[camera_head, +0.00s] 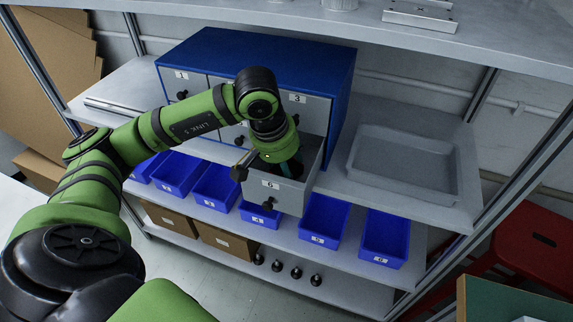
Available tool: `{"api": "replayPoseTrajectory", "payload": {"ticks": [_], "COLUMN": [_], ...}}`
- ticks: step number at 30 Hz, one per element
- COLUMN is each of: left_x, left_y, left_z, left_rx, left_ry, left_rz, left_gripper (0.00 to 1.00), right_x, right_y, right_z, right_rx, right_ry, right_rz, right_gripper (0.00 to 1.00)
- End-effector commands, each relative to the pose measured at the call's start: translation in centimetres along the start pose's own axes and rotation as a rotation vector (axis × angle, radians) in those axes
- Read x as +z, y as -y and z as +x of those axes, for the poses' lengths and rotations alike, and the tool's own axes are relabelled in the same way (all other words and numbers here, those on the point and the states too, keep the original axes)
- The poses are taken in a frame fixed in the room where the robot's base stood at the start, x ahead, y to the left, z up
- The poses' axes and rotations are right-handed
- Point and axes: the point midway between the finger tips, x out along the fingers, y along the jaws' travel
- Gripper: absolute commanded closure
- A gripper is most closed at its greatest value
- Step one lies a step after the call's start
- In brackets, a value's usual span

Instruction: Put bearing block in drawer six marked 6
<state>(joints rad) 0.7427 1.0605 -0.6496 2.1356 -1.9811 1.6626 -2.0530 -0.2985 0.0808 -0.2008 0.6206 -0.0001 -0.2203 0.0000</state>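The blue drawer cabinet (260,55) stands on the middle shelf. Its drawer marked 6 (278,195) is pulled out at the lower right, with its black knob facing me. My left arm reaches over from the left, and its wrist points down into this drawer. My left gripper (287,168) is at the drawer opening, partly below the rim. Its fingertips are hidden, so I cannot tell whether it is open or shut. I cannot make out the bearing block; the drawer's inside is mostly covered. My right gripper is not in view.
A grey tray (403,166) sits right of the cabinet on the same shelf. Blue bins (324,222) line the shelf below. The top shelf (300,18) overhangs the back and bears a metal bracket (420,14). A red stool (538,240) stands at right.

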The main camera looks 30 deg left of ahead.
Motion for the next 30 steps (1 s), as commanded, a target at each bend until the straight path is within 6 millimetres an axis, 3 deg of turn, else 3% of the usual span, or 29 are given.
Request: {"api": "replayPoseTrajectory", "payload": {"ticks": [5,6,16,20,23,24,30], "left_x": [0.0,0.1,0.0,-0.1,-0.4,-0.5,-0.4], "left_y": [0.0,0.0,0.0,-0.1,-0.3,-0.2,-0.2], "left_z": [0.1,0.2,0.1,-0.7,-1.8,-2.2,-7.0], "left_rx": [0.000,0.000,0.000,0.000,0.001,0.002,0.001], "left_ry": [-0.001,0.000,0.000,0.001,0.001,-0.006,-0.008], "left_rz": [0.000,0.000,0.000,0.000,0.000,0.000,0.001], "left_gripper": [0.85,0.36,0.36,0.36,0.36,0.36,0.36], "right_x": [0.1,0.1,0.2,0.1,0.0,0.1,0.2], "right_y": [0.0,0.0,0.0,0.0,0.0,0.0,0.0], "right_z": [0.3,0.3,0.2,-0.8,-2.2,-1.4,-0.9], "right_rx": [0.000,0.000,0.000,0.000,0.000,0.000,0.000], "right_ry": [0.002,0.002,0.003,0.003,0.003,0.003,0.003], "right_rz": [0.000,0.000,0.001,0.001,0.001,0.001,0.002], "right_gripper": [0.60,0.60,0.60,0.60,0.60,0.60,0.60]}}
